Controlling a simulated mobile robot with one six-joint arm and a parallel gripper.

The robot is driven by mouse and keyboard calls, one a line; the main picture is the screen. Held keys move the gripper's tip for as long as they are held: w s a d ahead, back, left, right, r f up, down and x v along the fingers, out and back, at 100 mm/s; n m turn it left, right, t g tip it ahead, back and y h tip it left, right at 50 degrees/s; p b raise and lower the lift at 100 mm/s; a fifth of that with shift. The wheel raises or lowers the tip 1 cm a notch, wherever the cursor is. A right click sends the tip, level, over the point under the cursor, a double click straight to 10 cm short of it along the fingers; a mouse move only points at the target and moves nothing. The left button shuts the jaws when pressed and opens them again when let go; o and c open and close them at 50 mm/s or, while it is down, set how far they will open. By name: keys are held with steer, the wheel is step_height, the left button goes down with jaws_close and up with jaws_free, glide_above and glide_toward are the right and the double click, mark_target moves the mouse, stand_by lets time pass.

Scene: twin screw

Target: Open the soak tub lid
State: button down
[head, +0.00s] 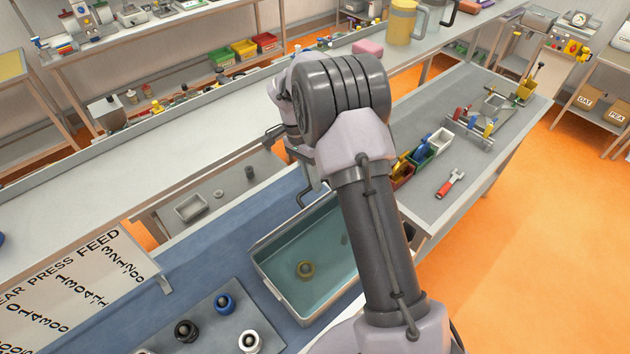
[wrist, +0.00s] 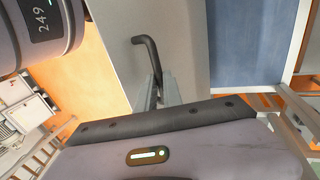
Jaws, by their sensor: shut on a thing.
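The soak tub (head: 284,290) is a grey rectangular tub with bluish-green liquid; its top is uncovered where I can see it, and my arm hides its right part. In the wrist view my gripper (wrist: 159,84) is shut on a dark bent handle (wrist: 147,50), whose hooked end sticks out past the fingers. A plain grey panel (wrist: 190,40) lies behind the handle; I cannot tell for sure that it is the lid. In the head view a dark bent bar (head: 309,197) shows beside my arm, and the fingers are hidden.
A grey plate (head: 222,330) with several ringed pegs stands left of the tub on a blue surface. A lettered panel (head: 75,295) is at far left. The right bench (head: 430,205) holds small bins and a red tool (head: 450,184). Orange floor (head: 510,250) is open at right.

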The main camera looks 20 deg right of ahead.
steer(key=shift+f, duration=0.1)
steer(key=c, duration=1.6)
jaws_free()
steer(key=shift+o, duration=0.5)
steer(key=shift+w+a, duration=0.1)
steer(key=shift+w, duration=0.15)
steer(key=shift+s, duration=0.1)
steer(key=p+v, duration=0.3)
steer(key=v, duration=1.4)
steer(key=shift+r, duration=0.2)
